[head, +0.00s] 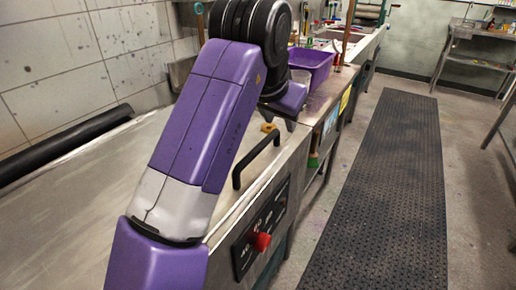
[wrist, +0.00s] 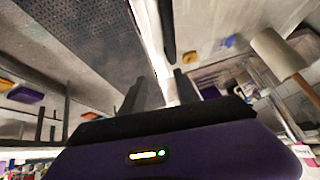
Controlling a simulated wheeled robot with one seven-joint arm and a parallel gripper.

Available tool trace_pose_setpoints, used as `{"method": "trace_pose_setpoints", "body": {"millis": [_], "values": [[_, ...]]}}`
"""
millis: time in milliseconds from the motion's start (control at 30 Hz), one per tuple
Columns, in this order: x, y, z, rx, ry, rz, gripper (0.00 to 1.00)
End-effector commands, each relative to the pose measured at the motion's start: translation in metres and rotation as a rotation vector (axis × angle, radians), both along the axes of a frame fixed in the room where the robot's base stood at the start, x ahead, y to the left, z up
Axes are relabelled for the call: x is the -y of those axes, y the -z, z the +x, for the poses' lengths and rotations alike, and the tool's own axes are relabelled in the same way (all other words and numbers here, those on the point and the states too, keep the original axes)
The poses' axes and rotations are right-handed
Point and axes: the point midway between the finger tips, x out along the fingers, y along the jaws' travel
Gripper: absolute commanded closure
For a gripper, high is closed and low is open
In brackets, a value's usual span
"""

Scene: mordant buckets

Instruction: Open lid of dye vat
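The dye vat's lid (head: 85,215) is a broad, flat, pale metal sheet, lying closed in the head view. Its black bar handle (head: 255,160) stands near the right edge, lower in the picture than my gripper (head: 284,120). A dark bar, probably that handle (wrist: 168,30), shows in the wrist view beyond the fingers. My gripper (wrist: 158,85) has its two dark fingers apart with nothing seen between them. It looks apart from the handle. My purple arm hides part of the lid.
The vat's front has a black control panel (head: 261,233) with a red knob (head: 262,242). A small orange-yellow thing (head: 268,128) lies beyond the handle. A purple tub (head: 313,64) stands on the counter behind. A black mat (head: 385,190) covers the clear floor at right.

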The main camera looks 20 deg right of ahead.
Motion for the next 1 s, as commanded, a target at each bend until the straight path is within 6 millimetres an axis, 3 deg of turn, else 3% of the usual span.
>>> {"method": "trace_pose_setpoints", "body": {"millis": [100, 300, 467, 800, 1000], "values": [[-0.032, -0.004, -0.007, -0.044, -0.013, 0.127, 0.62], [-0.057, -0.009, -0.016, -0.092, -0.026, 0.227, 0.62], [-0.057, 0.001, -0.013, -0.100, -0.027, 0.237, 0.62], [-0.046, 0.046, 0.006, -0.098, -0.027, 0.236, 0.62], [-0.043, 0.058, 0.011, -0.097, -0.027, 0.234, 0.62]]}}
